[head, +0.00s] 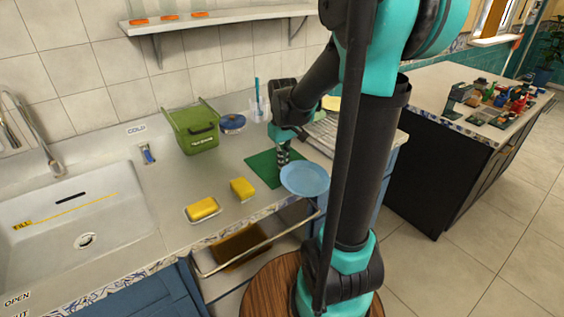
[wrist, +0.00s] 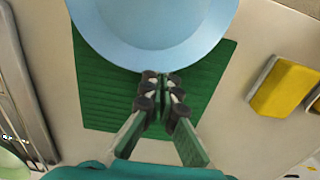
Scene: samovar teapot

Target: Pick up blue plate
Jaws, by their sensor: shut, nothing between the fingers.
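The blue plate (head: 305,179) is light blue and round. It lies on the counter, partly over the green mat (head: 262,168), and reaches toward the counter's front edge. In the wrist view the plate (wrist: 152,25) fills the top middle, with its rim close to my fingertips. My gripper (head: 283,163) points down over the green mat, beside the plate's rim. In the wrist view my gripper (wrist: 160,80) has its fingers together with nothing between them. Whether the fingertips touch the rim, I cannot tell. The green mat (wrist: 105,105) lies below the fingers.
Two yellow sponges (head: 243,188) (head: 202,209) lie left of the mat. A green bin (head: 192,128) and a blue round container (head: 232,123) stand behind. A dish rack (head: 322,130) is behind the plate. The sink (head: 75,215) is at left.

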